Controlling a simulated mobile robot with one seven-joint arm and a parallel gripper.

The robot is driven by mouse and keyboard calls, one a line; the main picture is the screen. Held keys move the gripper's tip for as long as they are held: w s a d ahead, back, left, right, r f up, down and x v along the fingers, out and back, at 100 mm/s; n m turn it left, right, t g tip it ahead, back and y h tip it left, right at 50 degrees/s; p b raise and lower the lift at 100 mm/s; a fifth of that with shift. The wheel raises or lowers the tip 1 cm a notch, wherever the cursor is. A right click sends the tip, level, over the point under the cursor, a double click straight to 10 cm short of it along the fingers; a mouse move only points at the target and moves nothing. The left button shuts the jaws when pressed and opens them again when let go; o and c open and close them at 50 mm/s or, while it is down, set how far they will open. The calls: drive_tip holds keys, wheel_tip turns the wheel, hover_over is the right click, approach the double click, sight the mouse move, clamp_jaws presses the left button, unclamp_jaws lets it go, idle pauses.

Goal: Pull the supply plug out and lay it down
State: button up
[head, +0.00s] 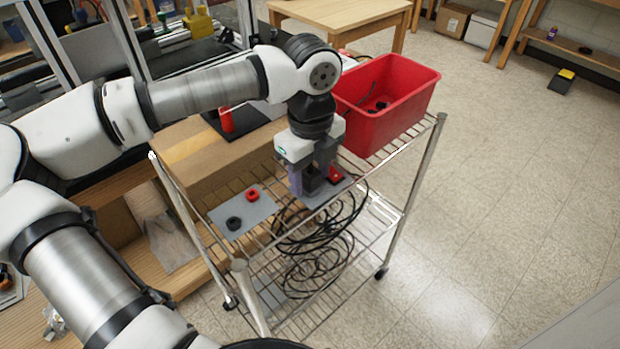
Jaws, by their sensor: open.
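My gripper (313,186) is open and points down over the right part of the wire shelf cart, above a grey plate. A small red part (335,174) shows just to the right of the fingers on that plate. Something dark sits at or between the fingertips; I cannot tell whether it is the supply plug. A black cable (330,232) hangs in loops below the gripper through the cart. The gripper hides most of the plate and whatever is seated there.
A grey plate (258,214) with a red ring (253,195) and a black ring (234,223) lies on the cart's left part. A red bin (391,110) with dark items stands behind to the right. A cardboard box (205,152) adjoins the cart. Open floor lies right.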

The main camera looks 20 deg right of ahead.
sight(311, 170)
drive_tip(key=shift+f+b, duration=0.1)
drive_tip(key=shift+b, duration=0.35)
idle(0.4)
clamp_jaws()
drive_tip(key=shift+r+p, duration=1.25)
drive_tip(key=shift+r, duration=1.85)
